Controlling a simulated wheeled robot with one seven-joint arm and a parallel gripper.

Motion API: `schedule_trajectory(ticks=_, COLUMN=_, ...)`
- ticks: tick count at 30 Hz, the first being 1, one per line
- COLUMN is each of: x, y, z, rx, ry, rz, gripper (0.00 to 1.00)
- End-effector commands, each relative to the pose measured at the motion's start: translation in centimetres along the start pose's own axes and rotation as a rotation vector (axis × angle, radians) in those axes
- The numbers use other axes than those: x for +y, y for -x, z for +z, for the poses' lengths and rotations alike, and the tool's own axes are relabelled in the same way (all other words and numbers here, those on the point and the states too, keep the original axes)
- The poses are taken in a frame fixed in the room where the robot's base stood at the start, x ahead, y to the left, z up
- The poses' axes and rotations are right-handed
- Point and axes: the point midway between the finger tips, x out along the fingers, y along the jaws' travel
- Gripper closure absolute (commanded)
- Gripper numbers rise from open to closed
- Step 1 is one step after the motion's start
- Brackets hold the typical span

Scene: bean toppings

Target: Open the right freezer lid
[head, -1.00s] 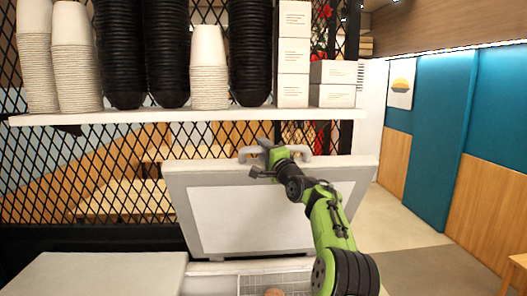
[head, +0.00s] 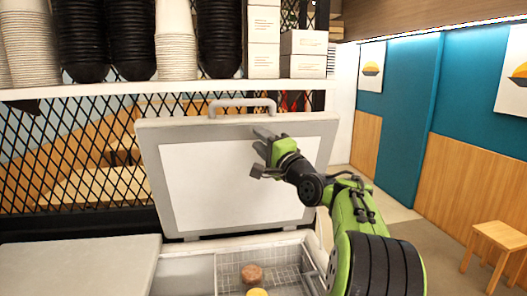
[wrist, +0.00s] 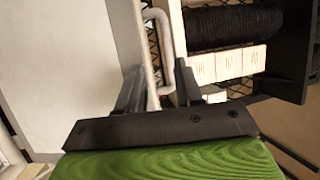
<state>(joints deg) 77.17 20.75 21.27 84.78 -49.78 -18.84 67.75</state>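The right freezer lid (head: 150,160) stands raised, nearly upright, its pale inner panel facing me. Its grey handle (head: 243,103) rises above the top edge. My gripper (head: 257,152) is open and appears in front of the lid's inner side, below the handle and apart from it. In the wrist view my gripper (wrist: 158,88) has its two fingers spread with nothing held; the lid (wrist: 75,60) and handle (wrist: 166,45) show beyond them. Below the lid the freezer opening shows a wire basket (head: 228,271) with a brown round item (head: 252,273) and a yellow one (head: 257,292).
A flat closed pale lid (head: 75,265) lies left of the opening. A shelf (head: 100,91) with stacked cups, black bowls and white boxes (head: 301,66) is above, behind the raised lid. A wooden stool (head: 497,237) stands at right, with open floor near it.

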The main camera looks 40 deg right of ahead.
Motion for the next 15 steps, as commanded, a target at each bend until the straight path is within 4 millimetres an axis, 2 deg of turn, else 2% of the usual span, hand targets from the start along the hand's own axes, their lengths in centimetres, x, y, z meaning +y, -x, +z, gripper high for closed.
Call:
schedule_trajectory(ticks=4, x=-0.04, y=1.03, z=0.0, rx=0.0, ry=0.0, rz=0.0, gripper=0.64)
schedule_trajectory(ticks=15, x=-0.12, y=0.99, z=0.01, rx=0.0, ry=-0.001, rz=-0.001, gripper=0.64)
